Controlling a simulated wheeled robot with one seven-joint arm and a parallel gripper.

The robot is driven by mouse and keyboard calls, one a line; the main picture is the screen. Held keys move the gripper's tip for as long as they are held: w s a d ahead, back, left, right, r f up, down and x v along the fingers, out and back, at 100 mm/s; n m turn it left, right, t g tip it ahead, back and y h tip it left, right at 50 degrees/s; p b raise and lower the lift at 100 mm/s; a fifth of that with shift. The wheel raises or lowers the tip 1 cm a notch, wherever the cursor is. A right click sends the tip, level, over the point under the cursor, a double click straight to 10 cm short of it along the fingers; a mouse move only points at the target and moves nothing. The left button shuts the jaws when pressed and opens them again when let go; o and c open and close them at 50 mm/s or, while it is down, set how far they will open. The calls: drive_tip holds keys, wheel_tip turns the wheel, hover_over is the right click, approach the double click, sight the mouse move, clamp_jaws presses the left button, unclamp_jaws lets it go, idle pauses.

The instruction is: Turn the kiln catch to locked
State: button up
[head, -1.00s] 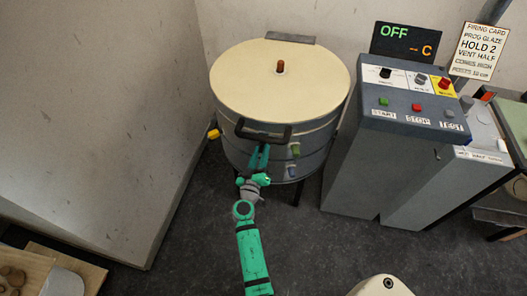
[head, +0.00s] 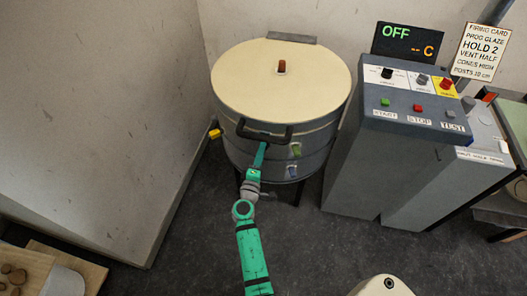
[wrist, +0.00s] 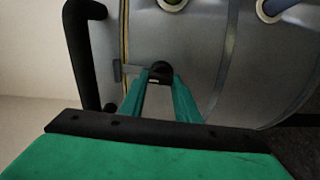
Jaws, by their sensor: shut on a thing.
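The kiln (head: 275,85) is a round grey drum with a closed cream lid and a black handle (head: 264,135) at its front. In the wrist view, the kiln catch (wrist: 160,70) is a small black knob on the metal wall, with a grey bar and plate beside it at the lid seam. My gripper (wrist: 160,82) is shut on the catch, one teal finger on each side. In the head view, my gripper (head: 259,156) is just under the handle, its fingers seen nearly edge-on. The catch is hidden there.
The black handle (wrist: 82,50) stands out close to my gripper's left in the wrist view. Green and blue plugs (head: 294,150) sit on the kiln's front right. A grey control cabinet (head: 345,165) stands right of the kiln, and a wall is at left.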

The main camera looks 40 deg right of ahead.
drive_tip(key=shift+a+f+n, duration=0.1)
drive_tip(key=shift+a+n, duration=0.05)
drive_tip(key=shift+n, duration=0.45)
drive_tip(key=o, duration=1)
drive_tip(key=shift+o, duration=0.2)
drive_tip(key=v, duration=1)
drive_tip(key=shift+s+a, duration=0.25)
drive_tip(key=shift+s, duration=0.05)
